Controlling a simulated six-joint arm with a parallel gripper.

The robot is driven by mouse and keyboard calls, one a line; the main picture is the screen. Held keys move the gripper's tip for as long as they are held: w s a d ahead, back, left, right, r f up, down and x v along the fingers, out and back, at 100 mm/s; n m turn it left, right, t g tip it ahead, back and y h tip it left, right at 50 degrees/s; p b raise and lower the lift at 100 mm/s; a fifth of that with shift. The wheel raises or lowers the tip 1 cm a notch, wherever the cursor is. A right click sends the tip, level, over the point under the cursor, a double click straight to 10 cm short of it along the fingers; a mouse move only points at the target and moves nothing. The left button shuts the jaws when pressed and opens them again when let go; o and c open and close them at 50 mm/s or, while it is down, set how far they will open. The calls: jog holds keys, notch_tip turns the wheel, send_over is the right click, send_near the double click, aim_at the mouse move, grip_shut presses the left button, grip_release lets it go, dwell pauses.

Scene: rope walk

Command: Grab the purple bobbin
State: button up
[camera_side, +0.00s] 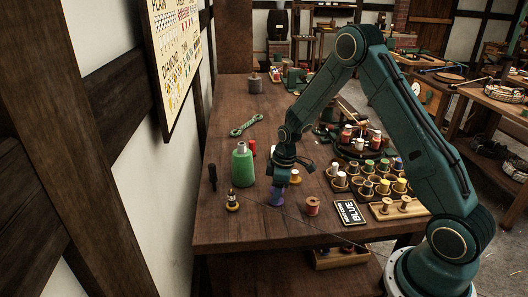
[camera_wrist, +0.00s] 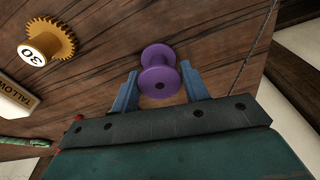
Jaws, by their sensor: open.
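The purple bobbin (camera_wrist: 158,72) stands on the dark wooden table, between the two blue fingers of my gripper (camera_wrist: 160,88) in the wrist view. My gripper is open, with a finger on each side of the bobbin. Whether the fingers touch it I cannot tell. In the side view the purple bobbin (camera_side: 277,197) shows directly under my gripper (camera_side: 280,186), near the front part of the table, with its top partly hidden by the gripper.
A reddish bobbin (camera_side: 312,206) and a BLUE sign (camera_side: 350,213) are to the right, beside a rack of bobbins. A yellow gear marked 30 (camera_wrist: 46,40) is at upper left in the wrist view.

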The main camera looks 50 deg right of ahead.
dwell(0.4)
jog(key=c, duration=0.6)
jog(key=shift+o, duration=0.2)
notch_tip(320, 180, up, 20)
dwell(0.5)
dwell(0.4)
